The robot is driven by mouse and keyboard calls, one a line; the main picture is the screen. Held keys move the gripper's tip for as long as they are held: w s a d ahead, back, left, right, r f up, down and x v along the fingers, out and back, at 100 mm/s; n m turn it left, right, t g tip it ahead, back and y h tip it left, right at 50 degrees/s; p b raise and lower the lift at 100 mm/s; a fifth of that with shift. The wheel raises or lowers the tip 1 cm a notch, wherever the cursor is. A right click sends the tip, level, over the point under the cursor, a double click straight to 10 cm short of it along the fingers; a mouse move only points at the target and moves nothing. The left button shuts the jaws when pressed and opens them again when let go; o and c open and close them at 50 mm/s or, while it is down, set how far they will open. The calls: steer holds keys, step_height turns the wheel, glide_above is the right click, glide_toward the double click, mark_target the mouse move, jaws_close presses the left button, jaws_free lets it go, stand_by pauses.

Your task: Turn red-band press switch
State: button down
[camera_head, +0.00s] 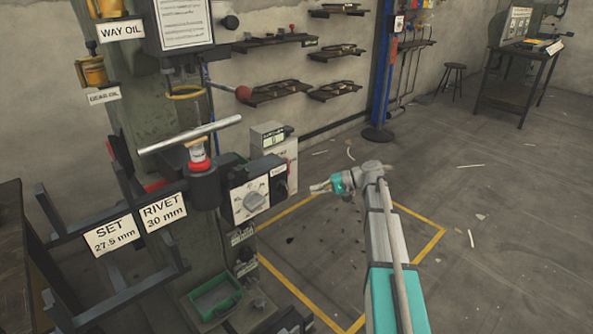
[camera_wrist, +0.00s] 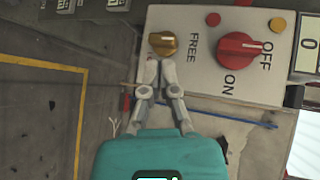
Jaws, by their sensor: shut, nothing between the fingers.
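The press with a red band (camera_head: 199,166) stands at left in the head view, below a long grey handle bar (camera_head: 190,135). A grey switch panel (camera_wrist: 195,75) fills the upper right of the wrist view. It carries a large red rotary switch (camera_wrist: 238,50) marked OFF and ON, and a small brass knob (camera_wrist: 163,43) beside the word FREE. My gripper (camera_wrist: 159,62) is shut and empty, its tips just below the brass knob; I cannot tell whether they touch. In the head view my gripper (camera_head: 316,187) is right of the press's dial box (camera_head: 255,195).
A red button (camera_wrist: 213,19) and a yellow button (camera_wrist: 278,25) sit on the panel. A display (camera_wrist: 308,43) reads 0. A blue cable (camera_wrist: 235,118) runs below. SET and RIVET signs (camera_head: 163,212) and a green tray (camera_head: 213,296) are near the press. Floor at right is mostly free.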

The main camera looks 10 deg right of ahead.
steer(key=w+d+r+t+y, duration=0.1)
steer(key=w+d+r+y, duration=0.2)
steer(key=d+r, duration=0.2)
steer(key=d, duration=0.2)
steer(key=shift+w+d+r+t, duration=0.3)
steer(key=shift+w+r, duration=0.05)
steer(key=shift+r, duration=0.05)
steer(key=shift+a, duration=0.1)
steer(key=shift+s+a+r+x, duration=0.15)
steer(key=shift+s+x, duration=0.3)
steer(key=shift+x, duration=1.65)
steer(key=shift+s+a+x, duration=0.1)
steer(key=shift+s+x, duration=0.4)
steer(key=shift+x, duration=1.6)
steer(key=shift+s+a+r+x, duration=0.15)
steer(key=shift+s+x, duration=0.3)
steer(key=shift+x, duration=1.7)
steer(key=shift+f, duration=0.15)
steer(key=shift+a+f+y, duration=0.1)
steer(key=shift+a+y, duration=0.1)
steer(key=shift+y, duration=0.1)
steer(key=shift+b, duration=0.3)
